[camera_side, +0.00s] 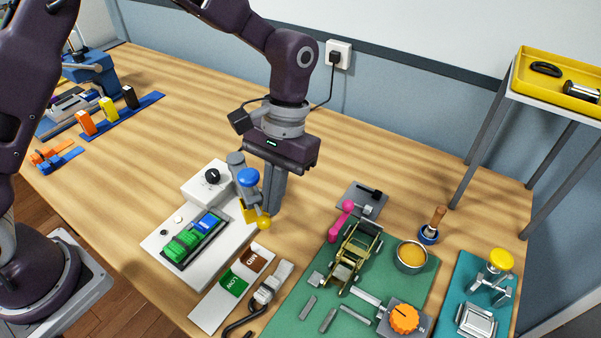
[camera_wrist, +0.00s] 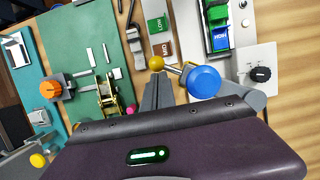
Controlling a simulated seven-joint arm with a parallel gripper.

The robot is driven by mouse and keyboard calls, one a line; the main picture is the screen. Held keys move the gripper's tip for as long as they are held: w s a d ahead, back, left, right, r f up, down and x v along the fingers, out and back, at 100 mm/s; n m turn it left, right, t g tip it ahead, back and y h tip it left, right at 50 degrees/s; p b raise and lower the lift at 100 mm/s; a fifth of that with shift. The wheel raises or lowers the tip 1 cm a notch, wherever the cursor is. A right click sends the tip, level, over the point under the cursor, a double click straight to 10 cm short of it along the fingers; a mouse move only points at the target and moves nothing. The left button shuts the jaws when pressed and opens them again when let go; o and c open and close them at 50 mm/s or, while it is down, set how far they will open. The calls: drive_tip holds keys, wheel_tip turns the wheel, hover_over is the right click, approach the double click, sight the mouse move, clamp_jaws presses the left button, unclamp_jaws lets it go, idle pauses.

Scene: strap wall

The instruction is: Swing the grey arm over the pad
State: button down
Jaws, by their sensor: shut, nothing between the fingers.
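A grey arm (camera_side: 237,160) with a blue ball knob (camera_side: 248,177) stands at the white panel's edge; the knob is large in the wrist view (camera_wrist: 204,82). A rod with a yellow ball (camera_side: 264,223) sits below it, and the ball also shows in the wrist view (camera_wrist: 156,63). My gripper (camera_side: 271,213) is shut and empty, fingers pointing down just right of the blue knob. I cannot tell whether they touch anything. A yellow patch (camera_side: 249,213) lies under the arm, partly hidden; I cannot tell whether it is the pad.
A strip with green LOW (camera_side: 233,284) and brown MID labels lies in front. A green mat (camera_side: 300,327) holds a brass clamp (camera_side: 353,256) with a pink handle and an orange knob (camera_side: 404,318). A black dial (camera_side: 212,176) stands left. Bare table lies behind.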

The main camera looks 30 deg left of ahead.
drive_tip(key=s+a+m+t+y, duration=0.1)
drive_tip(key=s+a+m+y, duration=0.1)
drive_tip(key=s+a+m, duration=0.7)
drive_tip(key=shift+a+m+t+y, duration=0.3)
drive_tip(key=shift+a+m+y, duration=0.1)
drive_tip(key=shift+a+m, duration=0.85)
drive_tip(key=shift+d, duration=0.1)
drive_tip(key=shift+w+d, duration=0.1)
drive_tip(key=w+d+f+v, duration=0.1)
drive_tip(key=w+d+v, duration=0.1)
drive_tip(key=v, duration=1)
drive_tip(key=s+a+r+n+t+h, duration=0.2)
drive_tip(key=s+a+r+n+t, duration=0.4)
drive_tip(key=s+n, duration=0.5)
drive_tip(key=s+a+t, duration=0.1)
drive_tip(key=a, duration=0.1)
drive_tip(key=shift+s+a+r+h, duration=0.2)
drive_tip(key=shift+a+h, duration=0.2)
